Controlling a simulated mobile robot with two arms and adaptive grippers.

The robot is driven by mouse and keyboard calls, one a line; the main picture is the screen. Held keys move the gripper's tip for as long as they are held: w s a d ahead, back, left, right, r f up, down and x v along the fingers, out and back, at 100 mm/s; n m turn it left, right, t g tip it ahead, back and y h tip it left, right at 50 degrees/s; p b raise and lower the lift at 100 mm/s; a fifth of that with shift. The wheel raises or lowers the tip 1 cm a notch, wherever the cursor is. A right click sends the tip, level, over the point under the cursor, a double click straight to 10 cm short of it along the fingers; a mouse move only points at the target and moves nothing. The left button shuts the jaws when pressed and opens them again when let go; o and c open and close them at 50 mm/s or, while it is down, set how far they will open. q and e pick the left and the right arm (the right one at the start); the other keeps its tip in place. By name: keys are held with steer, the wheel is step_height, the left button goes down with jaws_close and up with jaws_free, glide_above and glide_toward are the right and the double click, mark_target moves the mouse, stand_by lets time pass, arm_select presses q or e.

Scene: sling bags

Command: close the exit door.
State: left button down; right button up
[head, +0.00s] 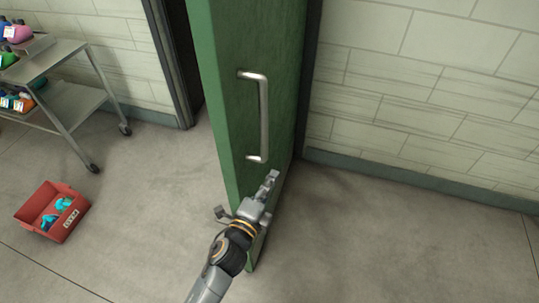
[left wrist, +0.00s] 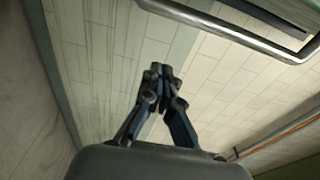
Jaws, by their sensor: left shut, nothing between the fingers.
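The green exit door (head: 275,55) stands open, swung out from its doorway, with a dark gap on its left. A metal bar handle (head: 263,115) is on its right-hand face. It also shows at the top right of the left wrist view (left wrist: 235,32). My left gripper (head: 272,177) is shut and empty, in front of the lower part of that face, just below the handle. In the left wrist view its closed fingertips (left wrist: 161,70) are apart from the handle. Whether it touches the door panel, I cannot tell. My right gripper is not in view.
A metal shelf cart (head: 62,90) with colourful bags stands at the left. A red crate (head: 75,227) with turquoise items sits on the floor before it. The floor right of the door is clear up to the pale block wall (head: 420,90).

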arm_select(q)
steer(key=p+x, duration=0.1)
steer(key=x, duration=0.8)
steer(key=a+p, duration=0.1)
steer(key=a, duration=0.1)
steer(key=a+p, duration=0.1)
steer(key=a, duration=0.1)
steer(key=shift+s+a, duration=0.25)
steer(key=shift+f, duration=0.1)
